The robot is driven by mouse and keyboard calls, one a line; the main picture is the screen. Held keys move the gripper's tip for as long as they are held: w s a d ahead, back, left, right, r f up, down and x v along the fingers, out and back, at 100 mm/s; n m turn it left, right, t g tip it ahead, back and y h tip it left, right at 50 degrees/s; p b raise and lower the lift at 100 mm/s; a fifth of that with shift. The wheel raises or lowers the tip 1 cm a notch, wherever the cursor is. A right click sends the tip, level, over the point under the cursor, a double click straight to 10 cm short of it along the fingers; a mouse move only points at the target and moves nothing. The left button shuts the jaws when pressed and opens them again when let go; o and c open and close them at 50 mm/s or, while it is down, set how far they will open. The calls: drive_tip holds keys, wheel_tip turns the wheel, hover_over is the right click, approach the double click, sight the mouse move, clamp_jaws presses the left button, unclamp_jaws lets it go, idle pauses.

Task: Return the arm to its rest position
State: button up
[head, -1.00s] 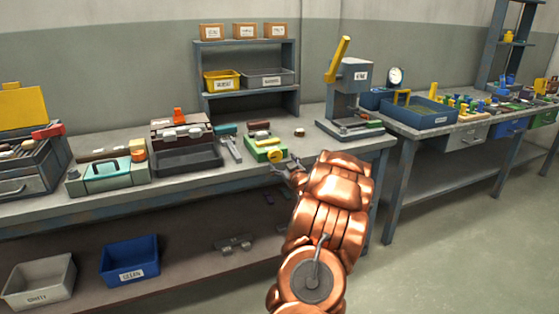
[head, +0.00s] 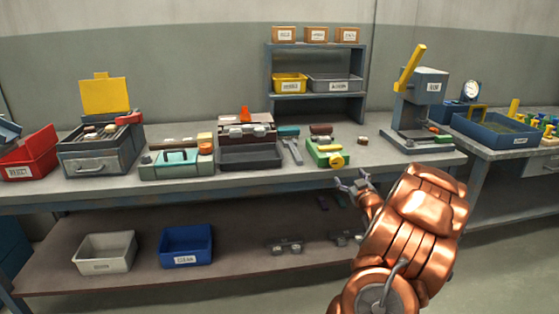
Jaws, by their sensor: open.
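My arm (head: 420,215) is copper-coloured and reaches up from the bottom right of the head view towards the front edge of the workbench (head: 225,185). My gripper (head: 353,182) is at the bench's front edge, just in front of the green fixture with a yellow round part (head: 327,153). Its fingers are apart and nothing shows between them. I cannot tell how close it is to the bench edge.
On the bench stand a grey oven-like box with a yellow lid (head: 103,145), a teal-lidded case (head: 177,163), a dark tray (head: 250,156) and a press with a yellow lever (head: 425,110). A grey bin (head: 105,252) and a blue bin (head: 186,245) sit on the lower shelf.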

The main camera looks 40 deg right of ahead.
drive_tip(key=w+a+f+g+y, duration=0.15)
drive_tip(key=w+a, duration=0.25)
drive_tip(key=a, duration=0.4)
drive_tip(key=w+a+g+y, duration=0.25)
drive_tip(key=w+a, duration=0.25)
drive_tip(key=a, duration=0.3)
drive_tip(key=s+a+f+n+g+y, duration=0.1)
drive_tip(key=s+a+g+y, duration=0.15)
drive_tip(key=a, duration=0.85)
drive_tip(key=s+a+f+n+g+y, duration=0.1)
drive_tip(key=s+a+g, duration=0.3)
drive_tip(key=a, duration=0.7)
drive_tip(key=s+a+r+n+g+y, duration=0.1)
drive_tip(key=s+a+g, duration=0.3)
drive_tip(key=s+a, duration=0.85)
drive_tip(key=s+a+r+n+g+y, duration=0.15)
drive_tip(key=s+a+g, duration=0.25)
drive_tip(key=s+a, duration=0.85)
wheel_tip(320, 180, up, 17)
drive_tip(key=s+d+t+p, duration=0.1)
drive_tip(key=d+p, duration=0.1)
drive_tip(key=p, duration=1.4)
drive_tip(key=shift+s+d+f+m+t, duration=0.25)
drive_tip(key=shift+d+m+t, duration=0.1)
drive_tip(key=shift+m, duration=0.1)
